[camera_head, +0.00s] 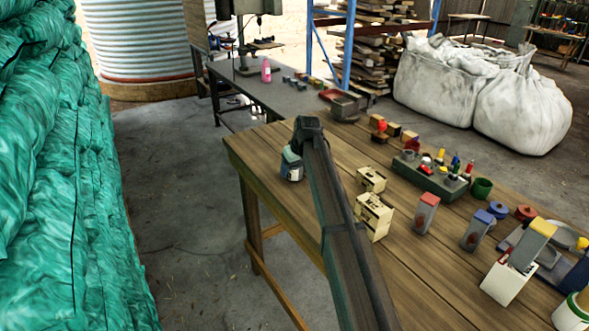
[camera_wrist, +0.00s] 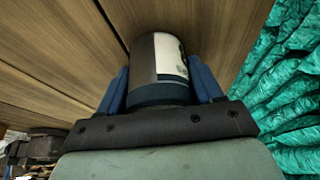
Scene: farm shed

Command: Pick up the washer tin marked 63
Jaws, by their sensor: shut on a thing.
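A dark tin with a white label (camera_wrist: 171,57) sits between the two blue fingers of my gripper (camera_wrist: 160,82) in the wrist view. The fingers close on it from both sides. The label's marking is too small and turned away to read, so I cannot confirm a 63. In the head view the same tin (camera_head: 291,172) shows at the left edge of the wooden table, under the end of my gripper (camera_head: 293,155). My arm hides part of it. I cannot tell whether its base touches the table top.
The wooden table (camera_head: 262,148) carries cream boxes (camera_head: 374,214) just right of my arm. A green tray of small items (camera_head: 430,178), red-topped block (camera_head: 425,213) and green cup (camera_head: 481,188) stand farther right. Green wrapped bales (camera_head: 60,170) fill the left, beyond open floor.

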